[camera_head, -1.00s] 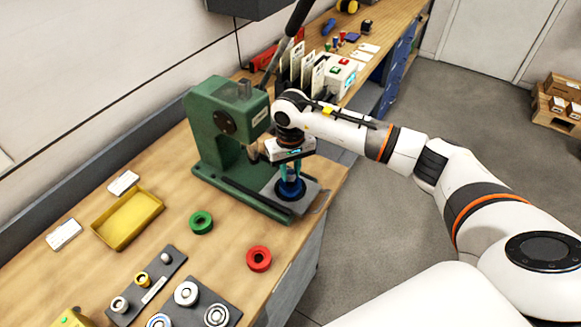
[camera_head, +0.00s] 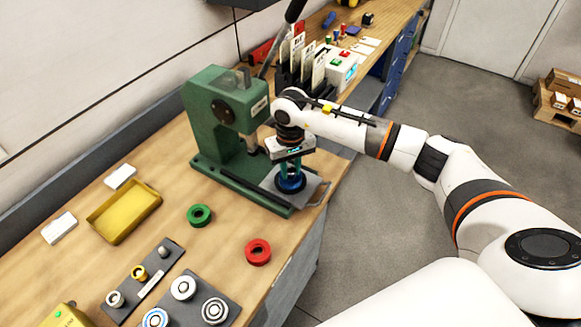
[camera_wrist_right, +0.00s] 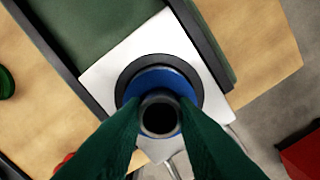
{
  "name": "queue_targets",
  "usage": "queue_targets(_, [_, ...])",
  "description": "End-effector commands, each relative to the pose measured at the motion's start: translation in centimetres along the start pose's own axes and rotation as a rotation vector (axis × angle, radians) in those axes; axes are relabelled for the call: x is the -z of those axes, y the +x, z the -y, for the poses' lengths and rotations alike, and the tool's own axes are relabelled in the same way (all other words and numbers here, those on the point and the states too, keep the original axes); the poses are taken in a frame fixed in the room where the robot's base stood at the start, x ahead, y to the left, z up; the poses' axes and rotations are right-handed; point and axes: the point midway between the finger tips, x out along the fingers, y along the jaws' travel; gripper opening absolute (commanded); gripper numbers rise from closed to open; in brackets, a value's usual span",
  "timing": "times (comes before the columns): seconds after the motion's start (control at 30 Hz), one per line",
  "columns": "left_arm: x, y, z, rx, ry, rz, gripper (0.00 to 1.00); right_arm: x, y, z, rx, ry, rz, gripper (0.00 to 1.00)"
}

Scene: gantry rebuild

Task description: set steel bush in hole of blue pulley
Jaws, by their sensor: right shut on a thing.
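The blue pulley (camera_head: 291,184) lies on the pale plate of the green press. In the right wrist view the pulley (camera_wrist_right: 160,79) shows as a blue disc with a dark ring around it. My right gripper (camera_head: 291,171) points down right over the pulley. Its green fingers are shut on the steel bush (camera_wrist_right: 160,116), seen end-on as a dark grey ring with a dark opening. The bush covers the pulley's hole, so I cannot tell whether its lower end is in the hole or just above it. My left gripper is not in view.
The green press (camera_head: 225,110) stands left of my gripper, its column and ram close by. Dark holders with metal parts (camera_head: 226,297) are in front.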

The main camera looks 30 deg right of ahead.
Motion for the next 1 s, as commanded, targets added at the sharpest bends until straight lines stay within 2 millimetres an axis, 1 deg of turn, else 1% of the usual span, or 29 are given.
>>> queue_targets(0.33, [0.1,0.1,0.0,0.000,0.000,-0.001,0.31,0.0,0.1,0.0,0.000,0.000,-0.001,0.03])
queue_targets(0.37, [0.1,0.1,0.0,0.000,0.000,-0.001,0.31,0.0,0.1,0.0,0.000,0.000,-0.001,0.27])
queue_targets(0.5, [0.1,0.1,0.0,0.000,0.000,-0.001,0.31,0.1,0.2,0.0,0.001,0.000,-0.002,0.50])
queue_targets(0.73, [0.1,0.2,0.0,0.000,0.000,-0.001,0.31,0.1,0.2,0.0,0.001,0.000,-0.002,0.51])
queue_targets(0.83, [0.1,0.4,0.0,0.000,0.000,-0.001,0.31,0.0,-0.1,0.0,0.001,0.000,0.000,0.51])
queue_targets(0.93, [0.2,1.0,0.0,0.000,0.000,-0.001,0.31,-0.1,-1.2,0.1,0.000,0.001,0.002,0.51])
queue_targets(1.0, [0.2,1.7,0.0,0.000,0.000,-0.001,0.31,-0.1,-2.4,0.0,0.001,-0.001,0.005,0.51])
